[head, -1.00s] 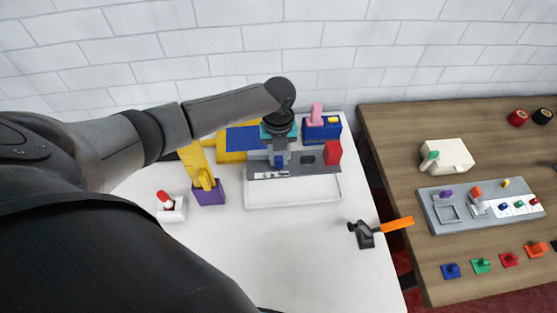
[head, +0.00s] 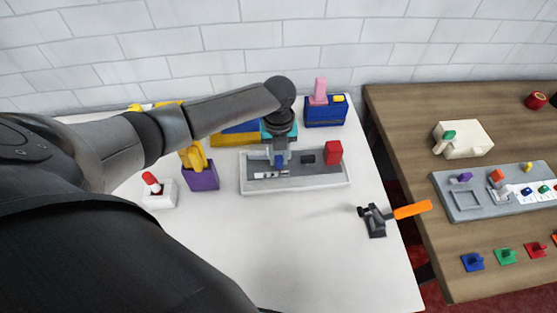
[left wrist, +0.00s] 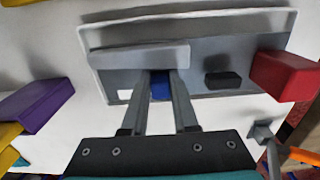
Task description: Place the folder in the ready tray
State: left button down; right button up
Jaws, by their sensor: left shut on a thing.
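The folder is a grey plate (head: 307,171) with a red block at its right end, a small dark block and a grey bar. My left gripper (head: 280,161) is shut on its blue grip, which shows between the fingers in the left wrist view (left wrist: 160,87). The ready tray (head: 244,187), shallow and pale with a raised rim, lies on the white table. The folder lies within the tray's outline in both views; its rim also shows in the left wrist view (left wrist: 200,24). I cannot tell whether the folder touches the tray floor. My right gripper is out of view.
A purple holder (head: 201,177) with a yellow tool and a white block (head: 160,195) with a red knob stand left. A blue box (head: 325,112) stands behind. A dark tool with an orange handle (head: 412,209) lies right. The front of the white table (head: 290,250) is clear.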

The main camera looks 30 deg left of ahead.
pick_arm(q)
notch_tip(320, 180, down, 2)
jog(key=shift+f+b, duration=0.1)
jog(key=shift+b, duration=0.7)
jog(key=c, duration=1.1)
grip_release()
jog(key=shift+f, duration=0.15)
jog(key=shift+c, duration=0.2)
jog(key=o, duration=0.5)
jog(key=shift+c, duration=0.2)
notch_tip(320, 180, up, 12)
jog(key=p, duration=1.2)
jog(key=shift+r, duration=0.2)
